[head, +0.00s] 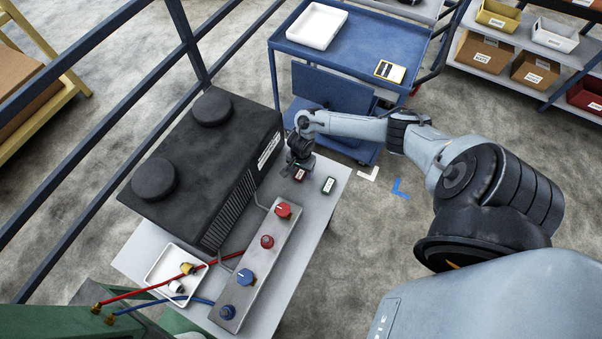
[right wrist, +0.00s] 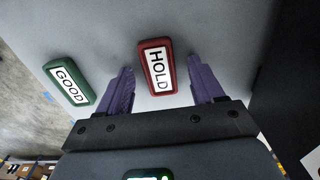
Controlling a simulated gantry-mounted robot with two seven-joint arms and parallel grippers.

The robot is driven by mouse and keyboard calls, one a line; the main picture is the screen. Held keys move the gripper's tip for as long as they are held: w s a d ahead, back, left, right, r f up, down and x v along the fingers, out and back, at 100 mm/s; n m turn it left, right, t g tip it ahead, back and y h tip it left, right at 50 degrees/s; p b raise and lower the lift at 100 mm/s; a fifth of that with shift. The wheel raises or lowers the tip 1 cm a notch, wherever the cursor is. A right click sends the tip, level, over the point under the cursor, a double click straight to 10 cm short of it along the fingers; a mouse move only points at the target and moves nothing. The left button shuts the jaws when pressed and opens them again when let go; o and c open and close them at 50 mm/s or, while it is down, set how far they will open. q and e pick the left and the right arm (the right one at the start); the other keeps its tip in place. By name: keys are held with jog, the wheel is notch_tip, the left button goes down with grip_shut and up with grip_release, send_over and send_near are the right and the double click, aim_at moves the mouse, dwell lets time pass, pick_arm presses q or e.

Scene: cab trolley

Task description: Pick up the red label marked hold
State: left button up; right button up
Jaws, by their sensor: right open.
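The red label marked HOLD (right wrist: 157,67) lies flat on the grey table top, and it also shows in the head view (head: 300,174). My right gripper (right wrist: 161,88) is open, with one purple finger on each side of the red label. The fingers appear apart from the label, with gaps on both sides. In the head view my right gripper (head: 299,163) is low over the table, just beside the black box. A green label marked GOOD (right wrist: 68,82) lies to the left in the wrist view; it also shows in the head view (head: 329,185). My left gripper is not in view.
A large black box (head: 205,155) stands on the table (head: 325,170), left of my right gripper. A metal panel with red and blue knobs (head: 258,262) lies nearer. A white tray (head: 158,257) holds small fittings. A blue trolley (head: 350,55) stands behind.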

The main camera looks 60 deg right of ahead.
jog(key=shift+c, duration=0.5)
jog(key=c, duration=1)
jog(key=shift+r, duration=0.1)
